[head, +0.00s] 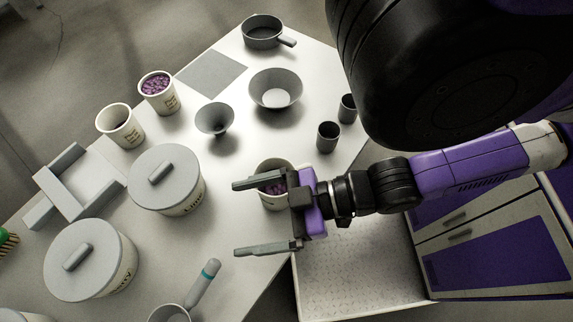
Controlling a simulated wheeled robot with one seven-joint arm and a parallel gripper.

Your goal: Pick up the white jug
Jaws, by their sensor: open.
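My gripper (237,219) is open and empty, with its two fingers pointing left over the table. Its upper finger overlaps a white labelled cup (270,202) holding purple pieces, and partly hides it; I cannot tell the height between them. Another white cup with purple pieces (158,104) stands at the back left. A white labelled cup (124,135) stands beside it, with its bottom in shadow. No vessel with a clear jug spout and handle shows, so I cannot tell which one is the white jug.
On the table are two lidded pots (186,192) (118,268), a grey funnel (214,120), a grey bowl (285,95), a pan (262,38), two dark cups (328,140) (348,108), a grey frame (60,180) and a scoop (204,282). A white tray-like surface (350,275) lies below my arm.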

